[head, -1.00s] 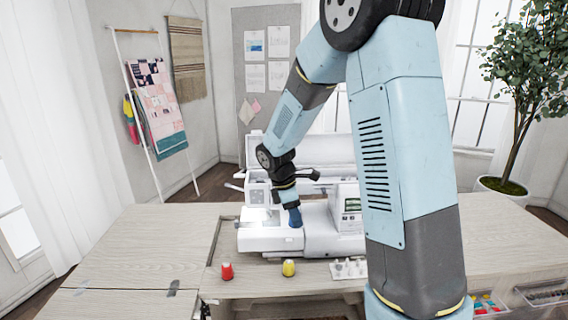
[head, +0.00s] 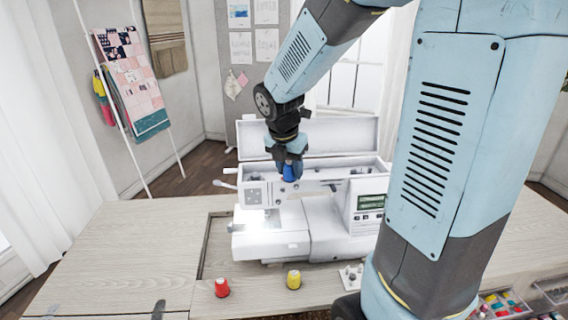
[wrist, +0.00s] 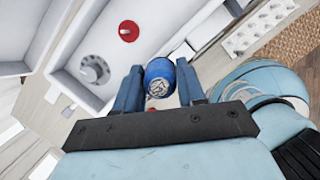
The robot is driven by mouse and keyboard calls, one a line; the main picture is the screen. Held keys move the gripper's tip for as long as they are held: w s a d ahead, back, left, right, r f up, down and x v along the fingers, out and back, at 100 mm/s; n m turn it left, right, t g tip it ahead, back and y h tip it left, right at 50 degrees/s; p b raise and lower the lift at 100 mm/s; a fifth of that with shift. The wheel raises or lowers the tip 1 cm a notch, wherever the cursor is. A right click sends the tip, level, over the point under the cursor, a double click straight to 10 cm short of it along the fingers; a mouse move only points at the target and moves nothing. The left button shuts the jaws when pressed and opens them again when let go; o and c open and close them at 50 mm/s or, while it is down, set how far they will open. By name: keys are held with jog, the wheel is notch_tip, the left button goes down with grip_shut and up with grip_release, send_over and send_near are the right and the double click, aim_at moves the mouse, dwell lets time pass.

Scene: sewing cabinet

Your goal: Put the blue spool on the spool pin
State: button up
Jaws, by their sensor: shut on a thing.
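The blue spool (head: 289,173) is held in my gripper (head: 289,162), above the open top of the white sewing machine (head: 310,228). In the wrist view the blue spool (wrist: 160,76) sits between the two fingers of my gripper (wrist: 160,84), its round end facing the camera. A small red round part (wrist: 129,31), perhaps the base of the spool pin, shows inside the machine's open top compartment. It lies up and left of the spool, apart from it. I cannot clearly make out the pin's shaft, and the head view does not show it clearly.
The raised lid (head: 320,138) stands behind the compartment. A grey dial (wrist: 95,70) is inside it. A red spool (head: 222,288) and a yellow spool (head: 294,279) stand on the table in front. The left tabletop (head: 130,250) is mostly clear.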

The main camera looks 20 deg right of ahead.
jog(key=shift+w+d+f, duration=0.1)
jog(key=shift+w+d, duration=0.1)
jog(key=shift+w, duration=0.9)
jog(key=shift+w+d+f, duration=0.1)
jog(key=shift+w+d, duration=0.1)
jog(key=shift+w, duration=0.95)
jog(key=shift+w+d, duration=0.2)
jog(key=shift+w, duration=0.9)
jog(key=shift+r, duration=0.1)
jog(key=shift+f, duration=1.3)
jog(key=o, duration=1.1)
jog(key=v, duration=1.3)
jog(key=shift+r, duration=0.35)
